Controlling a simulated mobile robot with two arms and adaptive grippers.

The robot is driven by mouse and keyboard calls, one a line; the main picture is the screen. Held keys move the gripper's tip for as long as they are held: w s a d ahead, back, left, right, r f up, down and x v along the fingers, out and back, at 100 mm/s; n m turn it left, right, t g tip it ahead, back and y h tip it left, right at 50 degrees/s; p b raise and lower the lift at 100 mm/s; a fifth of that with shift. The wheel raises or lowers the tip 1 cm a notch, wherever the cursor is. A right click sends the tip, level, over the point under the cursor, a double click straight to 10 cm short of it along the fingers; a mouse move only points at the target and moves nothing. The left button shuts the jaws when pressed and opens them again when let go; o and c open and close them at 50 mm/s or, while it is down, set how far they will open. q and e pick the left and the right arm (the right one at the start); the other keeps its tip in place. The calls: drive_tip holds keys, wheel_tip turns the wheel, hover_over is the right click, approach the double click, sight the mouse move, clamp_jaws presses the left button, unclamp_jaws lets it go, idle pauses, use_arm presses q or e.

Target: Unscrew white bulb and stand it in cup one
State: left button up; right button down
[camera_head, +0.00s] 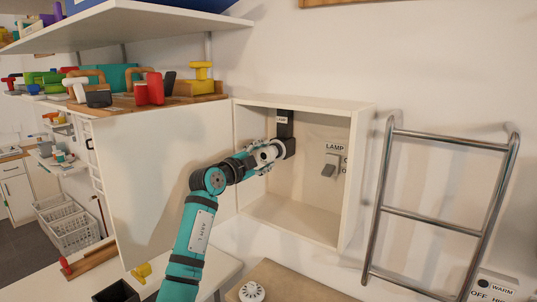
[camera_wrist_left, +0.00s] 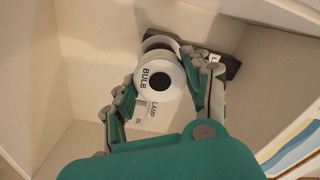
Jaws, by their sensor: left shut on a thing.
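The white bulb (camera_wrist_left: 162,84), a round body marked BULB with a dark centre, sits between the fingers of my left gripper (camera_head: 264,156). The gripper is shut on it inside the open wall cabinet (camera_head: 357,165). In the left wrist view my gripper's (camera_wrist_left: 167,82) fingers grip the bulb from both sides. The bulb is up against a black lamp holder (camera_head: 285,125) on the cabinet's back wall; the joint between them is hidden. I cannot make out cup one. My right gripper is not in view.
A lamp switch (camera_head: 329,165) is on the cabinet's back wall. The open cabinet door (camera_head: 150,190) stands left of my arm. A metal rack (camera_head: 440,215) is on the wall at right. Below are a white round piece (camera_head: 251,292) and a black open box (camera_head: 116,292).

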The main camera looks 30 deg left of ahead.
use_arm(q)
drive_tip(key=shift+s+p, duration=0.55)
drive_tip(key=shift+s, duration=0.2)
idle(0.3)
drive_tip(key=shift+s+a, duration=0.1)
drive_tip(key=shift+s, duration=0.05)
drive_tip(key=shift+s+p, duration=0.4)
drive_tip(key=shift+s, duration=0.45)
